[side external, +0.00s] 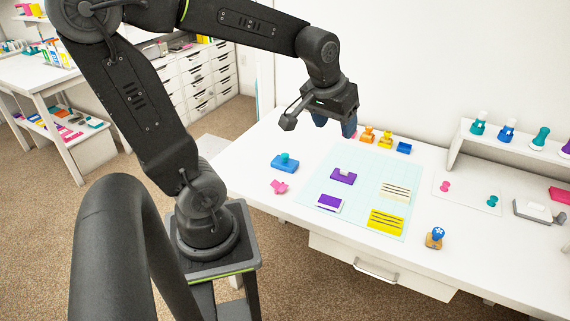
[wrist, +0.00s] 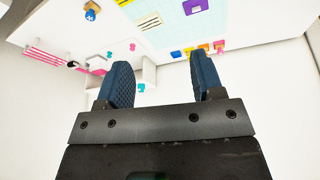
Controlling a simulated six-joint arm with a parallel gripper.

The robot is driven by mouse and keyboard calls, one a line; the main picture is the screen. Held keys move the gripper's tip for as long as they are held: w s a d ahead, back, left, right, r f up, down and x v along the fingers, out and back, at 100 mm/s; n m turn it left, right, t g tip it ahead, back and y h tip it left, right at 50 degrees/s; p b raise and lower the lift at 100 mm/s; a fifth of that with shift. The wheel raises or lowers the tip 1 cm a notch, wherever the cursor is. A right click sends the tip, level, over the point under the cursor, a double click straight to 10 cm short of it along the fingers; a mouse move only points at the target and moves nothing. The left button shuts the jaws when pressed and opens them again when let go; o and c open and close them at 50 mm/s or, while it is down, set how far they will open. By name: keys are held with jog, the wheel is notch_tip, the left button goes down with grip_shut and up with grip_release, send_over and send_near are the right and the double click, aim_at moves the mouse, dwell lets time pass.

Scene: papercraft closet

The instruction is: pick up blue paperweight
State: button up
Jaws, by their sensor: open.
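Several blue things are in view, and I cannot tell for certain which is the blue paperweight. A small blue block (side external: 404,148) sits at the back edge of the mat, beside a yellow one; it also shows in the wrist view (wrist: 176,54). A flat blue piece with a teal knob (side external: 284,166) lies left of the mat. A blue-topped piece on an orange-brown base (side external: 437,236) stands at the front right, also in the wrist view (wrist: 90,14). My gripper (side external: 335,121) is open and empty, above the back of the table; its blue fingers (wrist: 160,62) are apart.
A pale mat (side external: 365,172) holds purple, white and yellow pieces. Yellow (side external: 385,140) and orange (side external: 367,136) pieces stand behind it near the wall. Pink (side external: 279,186) lies left. A raised shelf (side external: 515,148) with knobbed pieces stands at right. The table's front edge is mostly clear.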

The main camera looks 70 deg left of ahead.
jog(key=w+a+f+n+g, duration=0.1)
jog(key=w+a+f+n, duration=0.25)
jog(key=a, duration=0.55)
jog(key=n+g, duration=0.3)
jog(key=n, duration=0.6)
send_near(285, 154)
jog(key=shift+m, duration=0.25)
notch_tip(285, 154, down, 5)
jog(key=shift+a+r, duration=0.1)
jog(key=shift+r, duration=0.05)
jog(key=shift+s+a+f, duration=0.1)
jog(key=shift+a+f, duration=0.1)
jog(key=shift+f, duration=0.7)
jog(key=shift+w+a+f, duration=0.1)
jog(key=shift+a+f, duration=0.1)
jog(key=shift+f, duration=0.75)
jog(key=shift+s+a+f, duration=0.1)
jog(key=shift+a+f, duration=0.15)
jog(key=shift+f, duration=0.65)
jog(key=shift+c, duration=0.4)
grip_shut()
